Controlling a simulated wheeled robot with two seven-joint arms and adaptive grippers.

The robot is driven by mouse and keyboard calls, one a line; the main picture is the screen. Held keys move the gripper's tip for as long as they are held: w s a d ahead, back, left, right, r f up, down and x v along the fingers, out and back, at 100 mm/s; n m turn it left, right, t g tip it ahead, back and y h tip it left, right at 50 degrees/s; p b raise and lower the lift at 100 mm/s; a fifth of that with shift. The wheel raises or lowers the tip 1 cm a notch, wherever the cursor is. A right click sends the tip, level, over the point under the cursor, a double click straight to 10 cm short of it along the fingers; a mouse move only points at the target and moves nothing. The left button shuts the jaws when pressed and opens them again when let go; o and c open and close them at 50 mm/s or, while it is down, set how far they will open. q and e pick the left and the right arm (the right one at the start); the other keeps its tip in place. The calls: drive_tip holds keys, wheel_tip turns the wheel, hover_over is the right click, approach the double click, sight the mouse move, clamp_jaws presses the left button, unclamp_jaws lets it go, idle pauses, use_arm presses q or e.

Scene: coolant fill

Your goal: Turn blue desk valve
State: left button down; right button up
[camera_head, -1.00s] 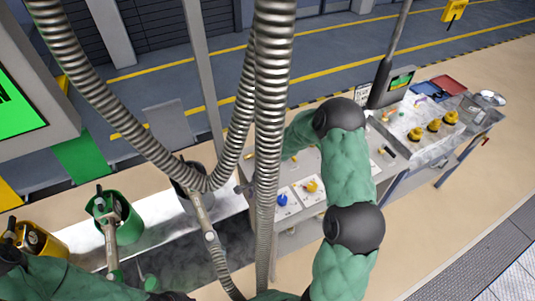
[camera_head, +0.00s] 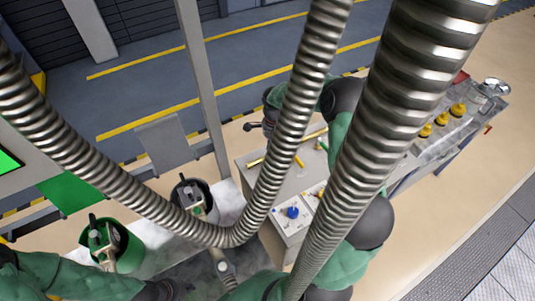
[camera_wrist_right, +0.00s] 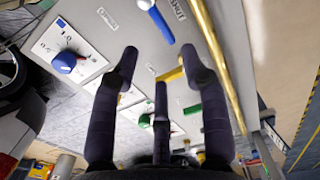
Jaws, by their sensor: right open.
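The blue-handled desk valve (camera_wrist_right: 160,24) is a white and blue lever on the grey desk, beyond my right fingertips at the top of the right wrist view. A yellow lever (camera_wrist_right: 172,74) shows between the fingers and a green lever (camera_wrist_right: 190,109) lies lower. My right gripper (camera_wrist_right: 158,58) is open over the desk; I cannot tell whether it touches the yellow lever. In the head view the hoses and arm hide its fingers, and I cannot make out the blue lever. My left gripper (camera_head: 164,290) is dark, at the bottom edge, its fingers unclear.
A blue dial knob (camera_head: 292,212) sits on a white plate at the desk's near side. A brass pipe (camera_wrist_right: 218,60) runs along the desk. Thick metal hoses (camera_head: 400,110) cross the head view. A green bucket (camera_head: 125,250) and a black bucket (camera_head: 205,190) stand left of the desk.

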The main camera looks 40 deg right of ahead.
sight(273, 163)
wheel_tip(273, 163, down, 11)
drive_tip(key=shift+s+r, duration=0.1)
drive_tip(key=shift+r, duration=0.1)
idle(0.3)
clamp_jaws()
